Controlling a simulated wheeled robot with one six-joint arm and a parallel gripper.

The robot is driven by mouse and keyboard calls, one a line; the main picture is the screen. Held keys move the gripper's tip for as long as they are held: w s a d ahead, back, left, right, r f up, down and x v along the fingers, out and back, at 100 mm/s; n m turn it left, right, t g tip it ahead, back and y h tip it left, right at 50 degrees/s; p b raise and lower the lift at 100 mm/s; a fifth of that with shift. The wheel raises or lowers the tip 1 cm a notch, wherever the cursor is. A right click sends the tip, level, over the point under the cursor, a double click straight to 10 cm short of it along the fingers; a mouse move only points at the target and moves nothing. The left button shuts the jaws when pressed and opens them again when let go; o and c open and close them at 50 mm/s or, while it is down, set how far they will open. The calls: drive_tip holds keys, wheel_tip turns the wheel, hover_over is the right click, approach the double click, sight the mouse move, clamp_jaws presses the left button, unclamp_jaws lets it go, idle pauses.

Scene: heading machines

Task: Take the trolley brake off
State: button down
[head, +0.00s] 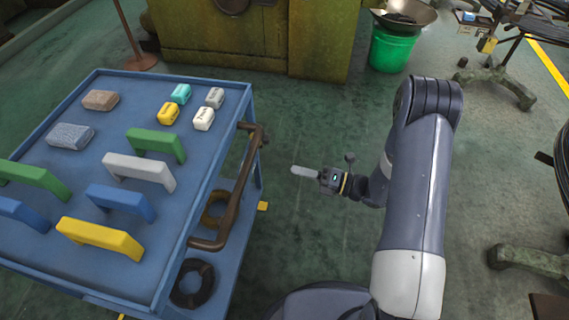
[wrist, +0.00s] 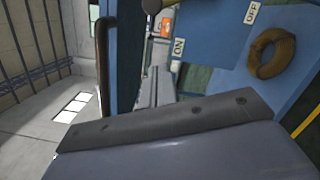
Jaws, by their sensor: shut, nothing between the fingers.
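The blue trolley (head: 225,125) stands at the left in the head view, with a brown bar handle (head: 238,185) on its right side. A small yellow piece (head: 262,206) sticks out low on that side; I cannot tell if it is the brake. In the wrist view an ON label (wrist: 179,47) and an OFF label (wrist: 251,13) sit on the trolley's blue panel (wrist: 215,35). A small orange part (wrist: 166,27) shows beside ON. My gripper (head: 297,170) is shut and empty, to the right of the trolley and apart from it, pointing left.
Several coloured handles and blocks lie on the trolley top. A brown coil (wrist: 270,55) and a dark ring (head: 193,284) are on its lower shelf. A green bucket (head: 390,50) stands at the back. The green floor around my gripper is clear.

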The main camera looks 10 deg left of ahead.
drive_tip(key=shift+v, duration=0.95)
drive_tip(key=shift+a, duration=0.1)
